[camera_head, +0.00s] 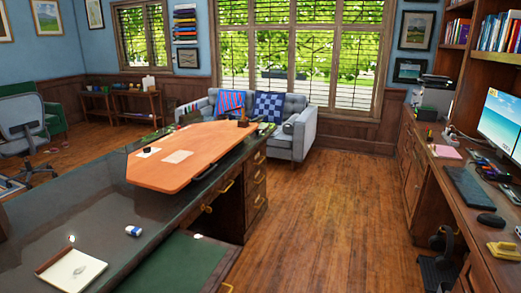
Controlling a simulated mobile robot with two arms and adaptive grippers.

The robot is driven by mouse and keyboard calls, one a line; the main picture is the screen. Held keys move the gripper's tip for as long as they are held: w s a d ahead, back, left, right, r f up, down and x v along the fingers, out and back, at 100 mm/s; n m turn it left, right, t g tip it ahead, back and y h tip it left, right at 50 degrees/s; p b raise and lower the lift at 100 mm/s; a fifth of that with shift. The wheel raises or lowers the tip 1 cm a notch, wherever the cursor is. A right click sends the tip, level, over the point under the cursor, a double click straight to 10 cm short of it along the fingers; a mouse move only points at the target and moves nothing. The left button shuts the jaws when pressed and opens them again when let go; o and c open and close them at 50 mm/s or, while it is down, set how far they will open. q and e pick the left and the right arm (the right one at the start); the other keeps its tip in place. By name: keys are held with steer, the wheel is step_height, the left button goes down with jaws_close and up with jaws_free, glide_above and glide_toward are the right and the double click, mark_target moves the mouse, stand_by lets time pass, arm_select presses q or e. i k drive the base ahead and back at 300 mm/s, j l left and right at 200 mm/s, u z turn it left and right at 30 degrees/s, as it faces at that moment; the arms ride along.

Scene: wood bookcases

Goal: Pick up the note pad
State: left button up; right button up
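A cream pad-like sheet (76,270) with a brown left edge and a small grey mark lies flat on the dark glossy desk top, near the lower left. It may be the note pad; its label is too small to read. A pink square of paper or pad (446,152) lies on the right-hand desk and could also be a note pad. Two pale papers (177,156) lie on the orange-brown board. Neither of my grippers shows in the head view.
The dark desk (120,225) carries a small blue-and-white object (133,231) and the orange-brown board (215,150). The right desk holds a keyboard (467,188), a monitor (505,120) and a yellow object (504,250). Wood floor (310,220) between the desks is clear.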

mark_target(71, 270)
steer(key=u, duration=1.7)
steer(key=i+l+u, duration=0.1)
steer(key=l+u, duration=0.15)
steer(key=i+l+u, duration=0.1)
steer(key=l+u, duration=0.2)
steer(key=l, duration=0.15)
steer(key=l+u, duration=0.25)
steer(key=i+l, duration=0.05)
steer(key=l, duration=0.1)
